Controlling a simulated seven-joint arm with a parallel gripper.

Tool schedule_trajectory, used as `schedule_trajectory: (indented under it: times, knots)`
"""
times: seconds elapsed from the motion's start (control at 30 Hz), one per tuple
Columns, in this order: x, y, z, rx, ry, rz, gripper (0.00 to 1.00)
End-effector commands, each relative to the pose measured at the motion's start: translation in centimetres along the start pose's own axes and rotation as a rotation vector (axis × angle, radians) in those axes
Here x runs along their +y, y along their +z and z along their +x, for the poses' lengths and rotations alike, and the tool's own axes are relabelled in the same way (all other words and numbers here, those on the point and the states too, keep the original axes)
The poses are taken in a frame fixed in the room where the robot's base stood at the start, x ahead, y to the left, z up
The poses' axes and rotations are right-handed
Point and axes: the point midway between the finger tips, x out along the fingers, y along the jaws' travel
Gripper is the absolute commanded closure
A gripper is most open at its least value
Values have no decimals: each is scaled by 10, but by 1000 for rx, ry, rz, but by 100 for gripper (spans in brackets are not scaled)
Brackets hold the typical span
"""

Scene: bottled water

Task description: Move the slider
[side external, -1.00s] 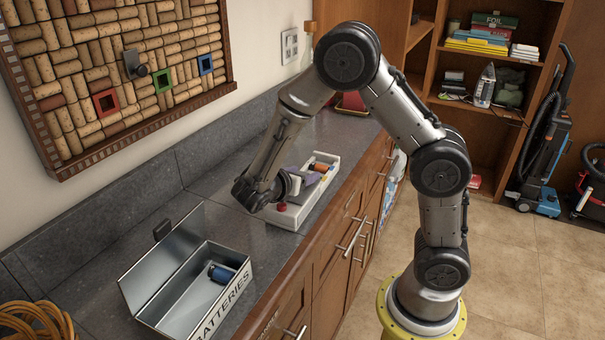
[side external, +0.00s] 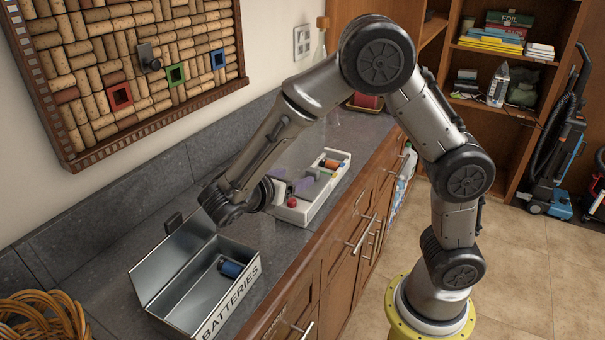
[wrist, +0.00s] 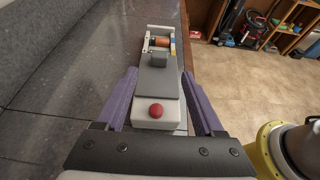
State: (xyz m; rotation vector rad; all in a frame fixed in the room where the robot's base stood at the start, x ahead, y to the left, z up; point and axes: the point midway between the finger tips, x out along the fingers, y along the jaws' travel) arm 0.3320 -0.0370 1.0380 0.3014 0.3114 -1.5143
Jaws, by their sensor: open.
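The white device (side external: 305,212) lies on the counter, with a red button (side external: 291,202) at its near end. In the wrist view, a grey sliding cover (wrist: 158,82) with a small raised grey tab (wrist: 158,60) lies on the device (wrist: 150,124), behind the red button (wrist: 156,111). Beyond the cover, an open bay shows an orange battery (wrist: 159,42). My gripper (wrist: 160,73) is open and empty. Its purple fingers are spread left and right of the device's near part; whether they touch it I cannot tell. The gripper (side external: 290,178) partly hides the device in the side view.
An open metal box (side external: 236,301) marked BATTERIES, holding a blue battery (side external: 231,268), stands on the counter below my wrist. A corkboard (side external: 130,60) with a dark knob (side external: 149,58) and coloured square frames hangs on the wall.

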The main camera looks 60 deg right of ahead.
Motion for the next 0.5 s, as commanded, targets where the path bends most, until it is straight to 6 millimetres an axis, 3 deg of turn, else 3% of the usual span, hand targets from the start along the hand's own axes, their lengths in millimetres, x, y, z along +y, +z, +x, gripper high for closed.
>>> schedule_trajectory:
  times: [0.2, 0.5]
  knots:
    - [1, 0, -24, 0, 1, 1, 30]
    - [0, 0, -27, 0, 0, 0, 30]
